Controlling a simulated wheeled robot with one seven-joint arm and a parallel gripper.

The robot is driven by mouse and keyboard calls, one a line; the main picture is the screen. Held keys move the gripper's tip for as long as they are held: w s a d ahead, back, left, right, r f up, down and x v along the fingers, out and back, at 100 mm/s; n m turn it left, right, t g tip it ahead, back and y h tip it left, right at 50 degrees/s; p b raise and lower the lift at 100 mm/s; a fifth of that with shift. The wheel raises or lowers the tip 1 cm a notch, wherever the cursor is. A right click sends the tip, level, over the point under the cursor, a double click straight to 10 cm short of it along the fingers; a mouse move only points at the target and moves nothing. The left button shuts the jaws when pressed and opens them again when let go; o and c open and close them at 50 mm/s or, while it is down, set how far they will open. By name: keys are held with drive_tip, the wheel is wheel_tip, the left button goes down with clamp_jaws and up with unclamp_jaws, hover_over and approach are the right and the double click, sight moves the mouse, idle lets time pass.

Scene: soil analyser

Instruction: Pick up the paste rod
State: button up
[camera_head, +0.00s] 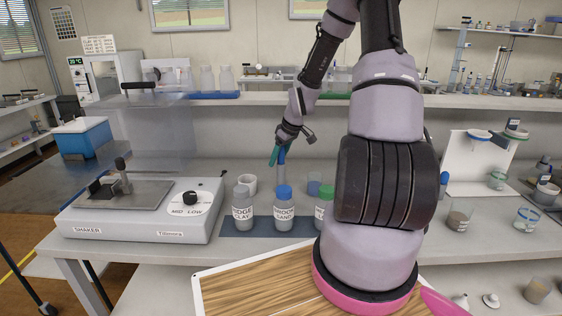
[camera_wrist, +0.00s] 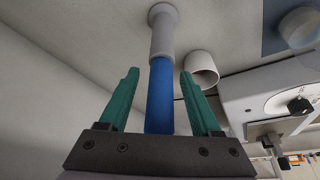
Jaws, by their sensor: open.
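The paste rod has a blue handle and a grey lower part (camera_head: 281,174); it stands upright on the bench behind the blue-capped jar. In the wrist view the blue handle (camera_wrist: 160,95) lies between the two green fingers of my gripper (camera_wrist: 158,75), with a gap on each side. My gripper (camera_head: 277,156) is open around the handle in the head view too, pointing down. The grey part reaches past the fingertips to a round end (camera_wrist: 162,12) at the bench surface. The blue-capped jar partly hides the rod's lower end in the head view.
Jars labelled clay (camera_head: 242,212) and sand (camera_head: 284,212) stand on a blue mat in front of the rod, with a green-capped jar (camera_head: 322,210) beside them. A white cup (camera_head: 247,182) stands close left. The shaker (camera_head: 140,212) is further left.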

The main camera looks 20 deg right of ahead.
clamp_jaws()
drive_tip(key=shift+r, duration=0.15)
